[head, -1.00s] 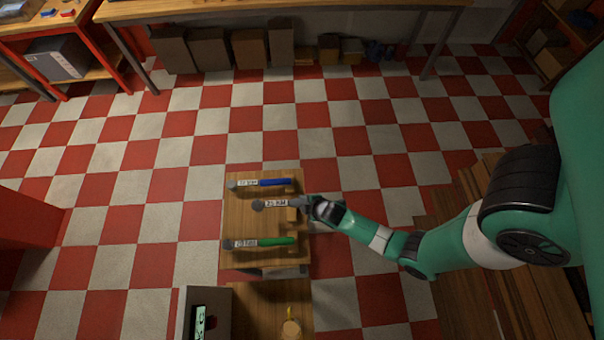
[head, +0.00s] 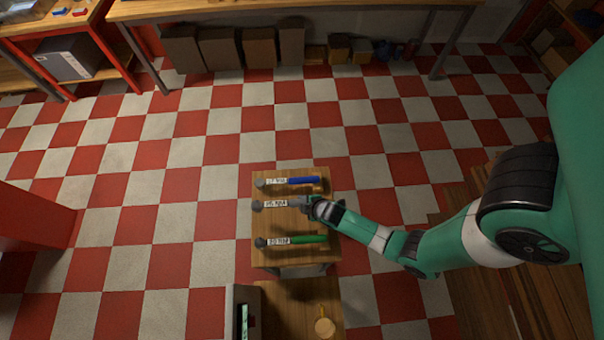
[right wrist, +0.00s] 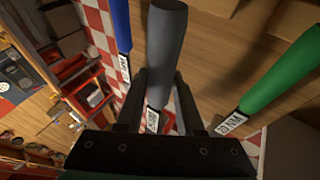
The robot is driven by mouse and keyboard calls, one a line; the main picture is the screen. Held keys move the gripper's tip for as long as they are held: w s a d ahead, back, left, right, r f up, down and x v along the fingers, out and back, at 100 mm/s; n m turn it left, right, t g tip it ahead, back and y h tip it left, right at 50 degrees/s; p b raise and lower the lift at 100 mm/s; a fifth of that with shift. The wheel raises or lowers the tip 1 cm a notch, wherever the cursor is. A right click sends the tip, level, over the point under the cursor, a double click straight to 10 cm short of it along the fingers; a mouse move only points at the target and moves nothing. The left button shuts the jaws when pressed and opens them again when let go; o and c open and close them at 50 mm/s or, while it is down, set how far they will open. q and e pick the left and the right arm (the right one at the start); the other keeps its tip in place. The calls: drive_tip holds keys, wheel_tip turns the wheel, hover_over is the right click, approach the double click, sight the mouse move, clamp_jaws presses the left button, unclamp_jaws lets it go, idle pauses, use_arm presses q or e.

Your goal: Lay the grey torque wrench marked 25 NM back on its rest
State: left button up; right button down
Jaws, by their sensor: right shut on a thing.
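The grey torque wrench (head: 275,204) lies level in the head view, its handle end in my right gripper (head: 309,204). The right wrist view shows the grey handle (right wrist: 166,45) between the two dark fingers, which are shut on it. Its white label is partly hidden in the wrist view and too small to read surely. The wrench is over the middle of a small wooden stand (head: 262,220), between a blue-handled wrench (head: 303,180) and a green-handled wrench (head: 309,239). My gripper hides the rest under the handle, so I cannot tell whether the wrench touches it. My left gripper is not in view.
A workbench (head: 290,10) with cardboard boxes beneath is at the back. The checkered floor left of the stand is clear.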

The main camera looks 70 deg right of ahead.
drive_tip(key=shift+f+b, duration=2.75)
drive_tip(key=shift+f, duration=0.2)
drive_tip(key=shift+f+b, duration=0.35)
drive_tip(key=shift+c, duration=2.3)
unclamp_jaws()
drive_tip(key=p+v, duration=0.4)
drive_tip(key=v, duration=0.7)
drive_tip(key=shift+r, duration=0.25)
